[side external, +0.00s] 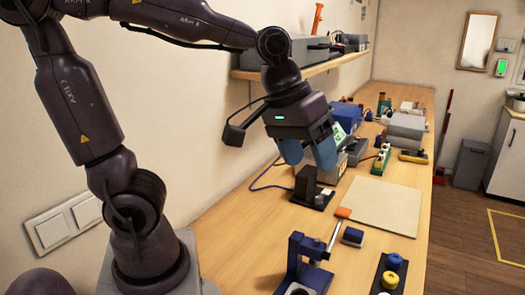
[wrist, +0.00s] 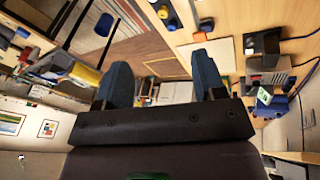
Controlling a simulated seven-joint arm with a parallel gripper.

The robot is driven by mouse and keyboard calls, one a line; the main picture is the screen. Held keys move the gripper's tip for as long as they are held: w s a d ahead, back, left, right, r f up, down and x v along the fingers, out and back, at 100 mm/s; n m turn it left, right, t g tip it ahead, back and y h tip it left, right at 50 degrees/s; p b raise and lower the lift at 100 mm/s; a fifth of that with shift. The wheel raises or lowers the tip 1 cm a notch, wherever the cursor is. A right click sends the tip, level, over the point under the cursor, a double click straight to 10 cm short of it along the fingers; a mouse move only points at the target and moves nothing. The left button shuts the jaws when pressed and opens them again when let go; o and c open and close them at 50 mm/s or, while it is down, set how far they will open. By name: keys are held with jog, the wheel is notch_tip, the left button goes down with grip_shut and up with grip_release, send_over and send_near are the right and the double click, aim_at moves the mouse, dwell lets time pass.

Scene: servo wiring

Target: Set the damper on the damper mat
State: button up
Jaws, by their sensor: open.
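My gripper (side external: 308,158) hangs open above the bench, with its two blue fingers apart. In the wrist view the fingers (wrist: 160,66) are spread with nothing between them. A large flat beige mat (side external: 372,205) lies on the bench to the right of my gripper. I cannot tell whether it is the damper mat. No part is clearly recognisable as the damper. A small dark-blue block (side external: 352,237) lies in front of the beige mat. A dark strip at the front holds yellow (side external: 390,280) and blue (side external: 394,261) round pieces.
A black upright block on a base (side external: 306,187) stands just below my gripper. A dark-blue stand (side external: 308,262) is near the front, beside an orange-ended tool (side external: 342,213). Grey boxes and several small items crowd the back. A shelf (side external: 300,64) runs along the wall.

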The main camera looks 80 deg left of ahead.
jog(key=s+a+m+t+y, duration=0.1)
jog(key=s+m, duration=0.4)
jog(key=s, duration=0.2)
jog(key=shift+a+r+t, duration=0.2)
jog(key=shift+t, duration=0.1)
